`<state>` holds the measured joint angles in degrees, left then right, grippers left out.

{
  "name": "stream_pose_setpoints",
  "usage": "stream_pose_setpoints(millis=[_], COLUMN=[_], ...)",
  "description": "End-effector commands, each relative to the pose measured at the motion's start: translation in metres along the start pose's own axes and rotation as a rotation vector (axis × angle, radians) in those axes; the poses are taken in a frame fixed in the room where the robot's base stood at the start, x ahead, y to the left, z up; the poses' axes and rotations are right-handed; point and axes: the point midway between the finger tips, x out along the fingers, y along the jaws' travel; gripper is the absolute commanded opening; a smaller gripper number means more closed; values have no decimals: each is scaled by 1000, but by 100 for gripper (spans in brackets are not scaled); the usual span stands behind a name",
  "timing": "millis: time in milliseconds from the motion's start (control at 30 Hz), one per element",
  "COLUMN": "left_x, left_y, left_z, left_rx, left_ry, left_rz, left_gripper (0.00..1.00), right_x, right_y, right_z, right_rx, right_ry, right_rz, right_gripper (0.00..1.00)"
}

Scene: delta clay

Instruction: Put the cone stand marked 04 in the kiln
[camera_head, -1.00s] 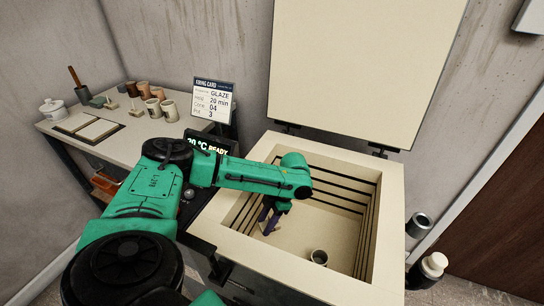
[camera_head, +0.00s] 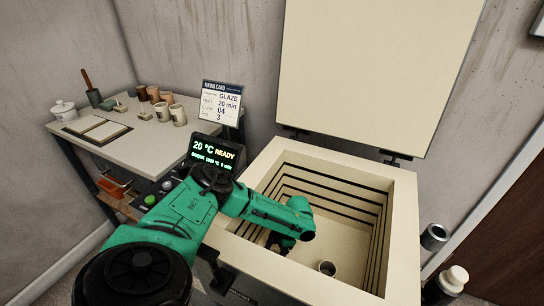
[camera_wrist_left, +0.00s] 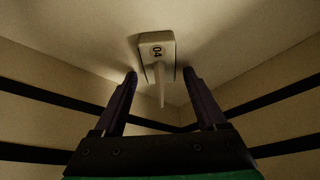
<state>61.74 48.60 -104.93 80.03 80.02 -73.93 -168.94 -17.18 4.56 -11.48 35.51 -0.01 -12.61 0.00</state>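The cone stand marked 04 (camera_wrist_left: 157,50) is a small pale block with a thin pointed cone. In the left wrist view it is on the floor of the kiln, its marking showing. My left gripper (camera_wrist_left: 159,76) is open, with one dark finger on each side of the cone and gaps between. In the head view my left gripper (camera_head: 282,243) is down inside the open kiln (camera_head: 402,205), and the stand is hidden there. My right gripper is not in view.
The kiln lid (camera_head: 377,75) is raised. A side table (camera_head: 150,150) holds several pots and small stands. The kiln display (camera_head: 214,152) reads 20 °C READY. A firing card (camera_head: 220,102) stands behind it.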

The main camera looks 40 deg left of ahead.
Motion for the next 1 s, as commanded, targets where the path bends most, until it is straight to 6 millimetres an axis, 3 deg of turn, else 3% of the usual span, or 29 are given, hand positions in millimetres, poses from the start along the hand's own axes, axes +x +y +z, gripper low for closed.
stream_pose_setpoints(millis=[267,600,700,1000], left_x=[-9,-94,-111,-121], left_y=[0,0,0,0], left_z=[0,1,1,0], left_rx=[0,1,1,1], left_ry=[-3,-4,-3,-1], left_rz=[-1,0,0,0], left_gripper=[74,74,74,74], right_x=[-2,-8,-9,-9], right_y=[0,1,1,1], right_z=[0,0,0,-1], right_rx=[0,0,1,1], right_ry=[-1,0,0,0], right_rz=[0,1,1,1], right_gripper=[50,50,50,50])
